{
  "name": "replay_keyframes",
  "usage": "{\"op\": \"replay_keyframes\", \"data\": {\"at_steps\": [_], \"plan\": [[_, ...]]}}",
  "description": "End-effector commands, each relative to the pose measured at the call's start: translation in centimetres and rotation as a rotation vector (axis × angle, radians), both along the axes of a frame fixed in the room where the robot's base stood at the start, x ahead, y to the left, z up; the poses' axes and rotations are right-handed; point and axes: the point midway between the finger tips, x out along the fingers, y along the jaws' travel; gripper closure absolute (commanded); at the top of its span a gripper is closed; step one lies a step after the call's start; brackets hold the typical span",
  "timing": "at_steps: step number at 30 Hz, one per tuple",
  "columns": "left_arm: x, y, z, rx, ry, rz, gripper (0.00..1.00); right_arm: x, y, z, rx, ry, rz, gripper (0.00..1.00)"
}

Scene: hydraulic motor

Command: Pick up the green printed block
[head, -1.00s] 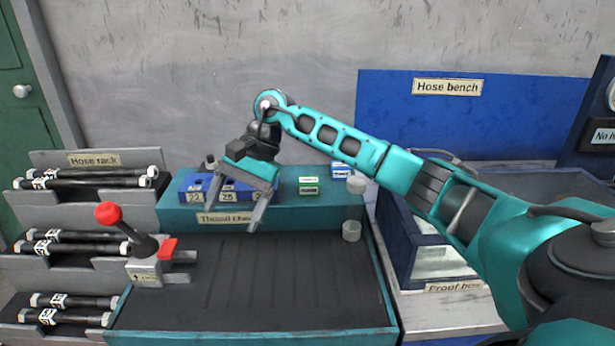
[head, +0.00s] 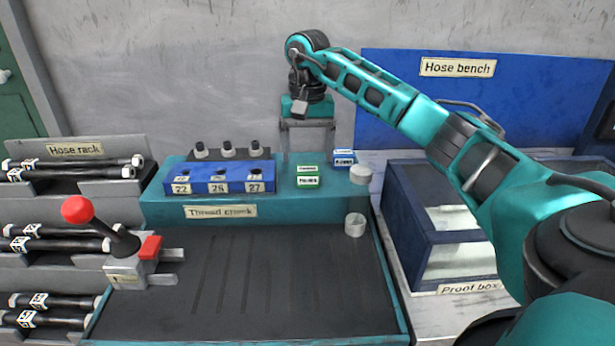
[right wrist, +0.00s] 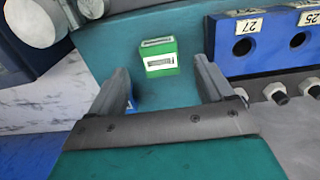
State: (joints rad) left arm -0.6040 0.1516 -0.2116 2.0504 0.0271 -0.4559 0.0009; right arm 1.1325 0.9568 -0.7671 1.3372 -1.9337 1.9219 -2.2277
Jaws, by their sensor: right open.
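The green printed block (head: 307,177) sits on the teal ledge, between the blue numbered block and a small blue printed block. In the right wrist view the green block (right wrist: 159,58) stands ahead of the jaws, roughly midway between the two fingers, with a pale label on its face. My right gripper (head: 307,157) hangs just behind and above the green block in the head view, its fingers pointing down. In the right wrist view the gripper (right wrist: 165,85) is open, with nothing between the fingers. My left gripper shows in neither view.
The blue numbered block (head: 219,181) stands left on the ledge. A red-knobbed lever (head: 77,209) is at left.

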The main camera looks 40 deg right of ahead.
Motion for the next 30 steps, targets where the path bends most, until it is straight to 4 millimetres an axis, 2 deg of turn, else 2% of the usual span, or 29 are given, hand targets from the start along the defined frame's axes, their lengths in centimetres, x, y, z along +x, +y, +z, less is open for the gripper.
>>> {"op": "replay_keyframes", "data": {"at_steps": [10,20,30], "plan": [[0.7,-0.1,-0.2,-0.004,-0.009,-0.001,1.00,0.0,-0.1,-4.7,0.000,0.001,0.000,0.19],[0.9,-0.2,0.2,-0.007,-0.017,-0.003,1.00,0.0,0.0,-5.3,0.000,-0.001,0.000,0.19],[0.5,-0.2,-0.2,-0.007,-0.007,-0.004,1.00,0.0,0.0,-5.3,0.001,-0.001,0.000,0.52]]}}
